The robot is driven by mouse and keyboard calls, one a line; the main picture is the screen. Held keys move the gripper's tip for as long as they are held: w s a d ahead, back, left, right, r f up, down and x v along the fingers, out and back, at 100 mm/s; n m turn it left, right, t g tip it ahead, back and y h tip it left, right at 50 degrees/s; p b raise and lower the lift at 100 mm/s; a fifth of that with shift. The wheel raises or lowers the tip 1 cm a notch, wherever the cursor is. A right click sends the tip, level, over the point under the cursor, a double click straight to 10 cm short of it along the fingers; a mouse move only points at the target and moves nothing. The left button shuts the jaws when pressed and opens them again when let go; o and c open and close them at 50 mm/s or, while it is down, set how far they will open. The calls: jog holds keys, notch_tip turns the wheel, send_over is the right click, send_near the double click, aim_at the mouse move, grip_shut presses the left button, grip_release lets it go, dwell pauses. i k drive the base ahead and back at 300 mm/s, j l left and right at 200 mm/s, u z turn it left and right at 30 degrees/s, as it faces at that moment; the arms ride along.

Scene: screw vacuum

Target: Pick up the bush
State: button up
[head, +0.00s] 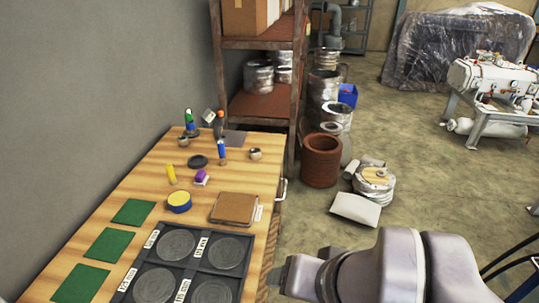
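A small metallic ring-like part (255,154), possibly the bush, stands on the right side of the wooden table (128,180) near its far end. A similar small metallic part (183,141) stands farther left, by the upright tools, so I cannot tell for sure which is the bush. My gripper (279,274) shows only partly at the lower middle, beside the table's right edge. It is well nearer than both parts and touches neither. Its fingers are too unclear to tell open from shut.
Beside the parts are a dark disc (198,161), blue-handled tool (221,150), yellow cylinder (171,174), yellow-topped blue tin (179,202) and brown block (233,208). Green mats (133,212) and a black tray (209,285) with discs lie nearer. A rusty shelf (266,44) stands behind.

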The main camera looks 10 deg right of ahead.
aim_at(255, 154)
jog(key=i+l+u, duration=0.45)
jog(key=i+l, duration=0.2)
jog(key=i+l+u, duration=0.25)
jog(key=i+l, duration=0.2)
jog(key=i+l+u, duration=0.2)
jog(key=l, duration=0.25)
jog(key=i+l+u, duration=0.25)
jog(key=l, duration=0.3)
jog(key=i+l+u, duration=0.2)
jog(key=i+l, duration=0.15)
jog(key=l, duration=0.2)
jog(key=i+l+u, duration=0.25)
jog(key=l, duration=0.35)
jog(key=l+u, duration=0.25)
jog(key=l, duration=0.35)
